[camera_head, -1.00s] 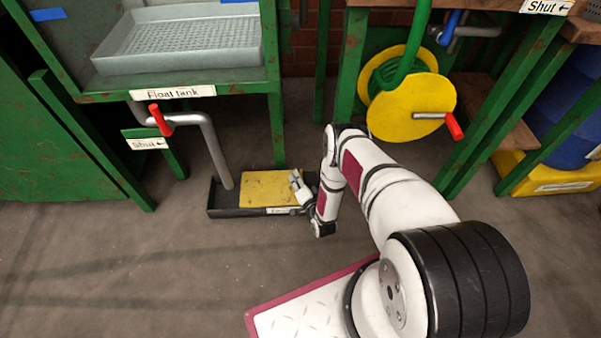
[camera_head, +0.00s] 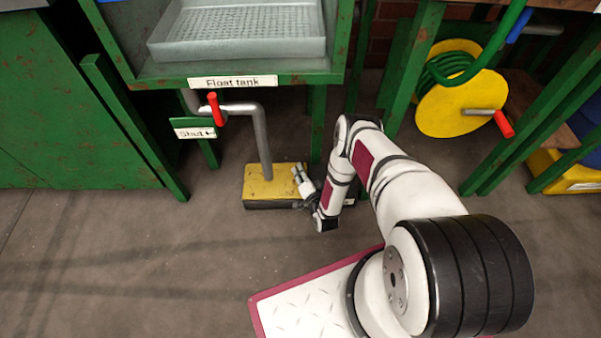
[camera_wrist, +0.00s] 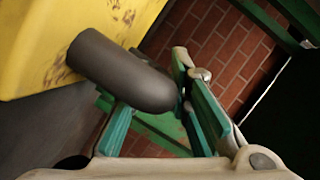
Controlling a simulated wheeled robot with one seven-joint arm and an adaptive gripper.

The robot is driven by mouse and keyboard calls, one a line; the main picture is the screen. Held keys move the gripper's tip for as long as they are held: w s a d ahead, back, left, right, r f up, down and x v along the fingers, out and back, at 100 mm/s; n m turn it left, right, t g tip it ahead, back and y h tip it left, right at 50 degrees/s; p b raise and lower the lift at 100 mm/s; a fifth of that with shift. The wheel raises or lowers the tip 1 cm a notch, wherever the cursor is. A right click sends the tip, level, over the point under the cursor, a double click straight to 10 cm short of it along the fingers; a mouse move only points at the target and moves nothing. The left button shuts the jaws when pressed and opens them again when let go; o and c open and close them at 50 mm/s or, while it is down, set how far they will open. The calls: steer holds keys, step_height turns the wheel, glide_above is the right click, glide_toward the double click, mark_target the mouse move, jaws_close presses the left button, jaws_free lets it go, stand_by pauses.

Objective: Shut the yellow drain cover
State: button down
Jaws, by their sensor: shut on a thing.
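The yellow drain cover (camera_head: 262,183) lies on the dark drain box (camera_head: 275,204) on the floor, at the lower end of a grey pipe. Its left edge is about level with the box's left end. My gripper (camera_head: 303,188) is at the cover's right side, low over the box. In the wrist view, the cover (camera_wrist: 45,40) fills the upper left, and a dark grey rounded handle (camera_wrist: 115,70) sticks out from it. My gripper (camera_wrist: 160,110) is shut on this handle. My arm hides much of the box's right end.
The grey pipe (camera_head: 262,145) with a red-handled valve (camera_head: 216,108) comes down above the box. The green float tank stand (camera_head: 318,125) rises behind. A yellow hose reel (camera_head: 450,108) is at the right. Bare floor (camera_head: 130,250) lies at the front left.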

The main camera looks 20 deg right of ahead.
steer(key=c, duration=1.5)
jaws_free()
steer(key=shift+w+a, duration=0.1)
steer(key=shift+a, duration=0.25)
steer(key=shift+d, duration=0.1)
steer(key=shift+s, duration=0.4)
steer(key=v, duration=1.1)
steer(key=shift+s+r, duration=0.1)
steer(key=shift+r, duration=0.05)
steer(key=shift+s, duration=0.1)
